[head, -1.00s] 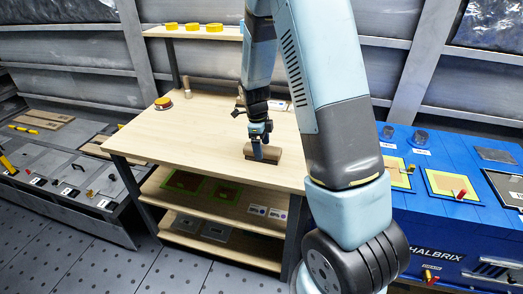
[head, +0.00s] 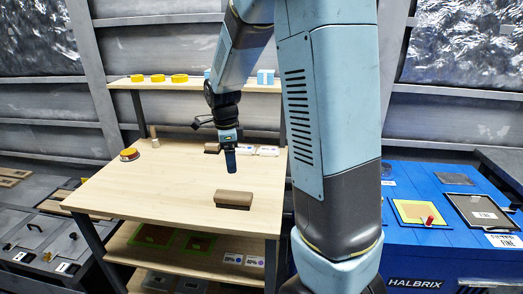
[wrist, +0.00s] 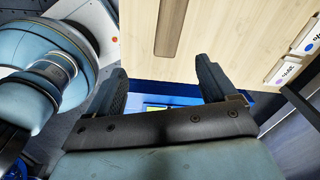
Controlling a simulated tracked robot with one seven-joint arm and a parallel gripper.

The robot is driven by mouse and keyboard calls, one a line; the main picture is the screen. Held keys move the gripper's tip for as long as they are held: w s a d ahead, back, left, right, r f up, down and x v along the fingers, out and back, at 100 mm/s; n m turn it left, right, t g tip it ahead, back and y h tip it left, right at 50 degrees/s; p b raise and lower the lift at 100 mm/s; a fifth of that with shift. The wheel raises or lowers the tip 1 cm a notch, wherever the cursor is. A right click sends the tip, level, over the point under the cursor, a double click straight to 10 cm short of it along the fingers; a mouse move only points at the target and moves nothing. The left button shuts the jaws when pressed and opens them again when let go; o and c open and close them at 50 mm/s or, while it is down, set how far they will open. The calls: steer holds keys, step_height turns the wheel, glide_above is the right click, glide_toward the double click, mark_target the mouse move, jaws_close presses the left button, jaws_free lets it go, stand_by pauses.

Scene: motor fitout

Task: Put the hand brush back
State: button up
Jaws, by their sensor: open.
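The hand brush (head: 233,199) is a brown block with a dark underside. It rests on the light wooden bench top (head: 165,185), near the front right edge. In the wrist view, a long brown bar that looks like the brush (wrist: 172,28) lies on the wood beyond the fingers. My gripper (head: 231,168) hangs over the bench, apart from the brush and higher than it in the head picture. In the wrist view, my gripper (wrist: 163,82) has its two dark fingers spread wide, with nothing between them.
A yellow-orange round button (head: 129,154) and a small wooden peg (head: 154,137) stand at the back left. A dark brown piece (head: 211,147) and white labels (head: 267,151) lie at the back right. Yellow rings (head: 158,78) sit on the upper shelf. The bench middle is clear.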

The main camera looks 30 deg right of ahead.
steer(key=s+r+n+t, duration=0.2)
steer(key=s+r+n, duration=0.5)
steer(key=s+n, duration=0.3)
steer(key=s+r+n+t, duration=0.3)
steer(key=s+r+n, duration=0.5)
steer(key=s, duration=0.6)
steer(key=n, duration=0.2)
steer(key=shift+s+d+r+n+y, duration=0.15)
steer(key=shift+s+d+n+y, duration=0.15)
steer(key=shift+n, duration=0.1)
steer(key=shift+c, duration=0.2)
